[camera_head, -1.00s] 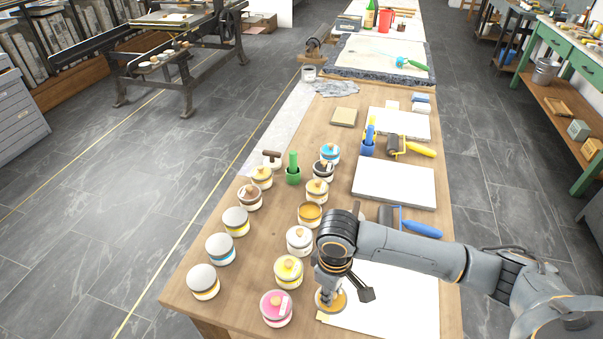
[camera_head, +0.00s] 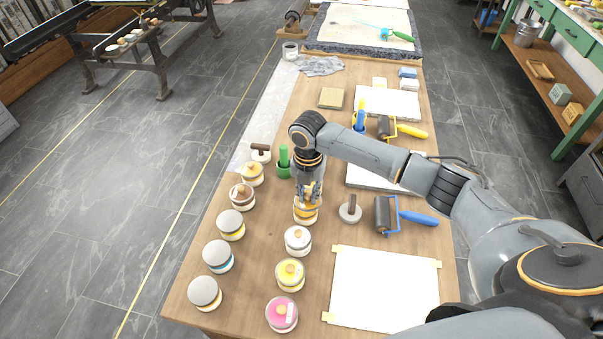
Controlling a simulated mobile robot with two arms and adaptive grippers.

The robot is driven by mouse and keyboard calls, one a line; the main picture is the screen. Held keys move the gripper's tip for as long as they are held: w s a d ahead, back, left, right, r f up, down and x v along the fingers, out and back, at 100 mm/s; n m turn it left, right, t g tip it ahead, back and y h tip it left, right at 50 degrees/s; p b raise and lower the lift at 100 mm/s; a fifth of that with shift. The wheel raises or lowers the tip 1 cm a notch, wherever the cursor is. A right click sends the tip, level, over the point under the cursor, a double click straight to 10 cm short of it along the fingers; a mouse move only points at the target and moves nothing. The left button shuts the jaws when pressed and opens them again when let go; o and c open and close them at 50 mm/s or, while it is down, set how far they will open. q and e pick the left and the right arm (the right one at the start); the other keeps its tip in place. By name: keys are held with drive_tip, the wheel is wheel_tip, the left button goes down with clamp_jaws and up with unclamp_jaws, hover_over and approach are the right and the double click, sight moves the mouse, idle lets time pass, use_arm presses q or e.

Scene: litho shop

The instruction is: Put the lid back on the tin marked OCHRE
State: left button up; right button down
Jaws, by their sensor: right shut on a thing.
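The gripper is shut on the ochre lid (camera_head: 305,205), which is at the tin's mouth. The fingers hide most of the lid and the tin's top, so I cannot tell whether the lid is seated or just above the rim. The marking on the tin is too small to read. My left gripper is not in view.
A muller (camera_head: 350,210) and blue-handled roller (camera_head: 405,216) lie right. White paper (camera_head: 384,288) covers the front right.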

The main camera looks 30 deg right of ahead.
sight(306, 195)
drive_tip(key=w, duration=0.1)
drive_tip(key=n, duration=0.1)
drive_tip(key=w+n, duration=0.1)
drive_tip(key=shift+w+d+r, duration=0.3)
drive_tip(key=shift+w+d, duration=0.05)
drive_tip(key=shift+s+f+b, duration=0.15)
drive_tip(key=shift+f+b, duration=0.9)
drive_tip(key=shift+b, duration=0.05)
wheel_tip(306, 195, down, 2)
drive_tip(key=b, duration=0.2)
drive_tip(key=shift+f+b, duration=0.2)
drive_tip(key=shift+b, duration=0.1)
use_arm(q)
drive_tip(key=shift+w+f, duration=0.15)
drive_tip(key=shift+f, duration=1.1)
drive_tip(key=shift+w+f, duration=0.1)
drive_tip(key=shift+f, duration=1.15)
use_arm(e)
drive_tip(key=shift+f, duration=0.85)
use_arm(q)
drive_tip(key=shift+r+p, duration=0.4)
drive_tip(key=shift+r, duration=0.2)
use_arm(e)
drive_tip(key=shift+r, duration=0.1)
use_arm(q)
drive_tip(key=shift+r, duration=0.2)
use_arm(e)
drive_tip(key=shift+f, duration=0.2)
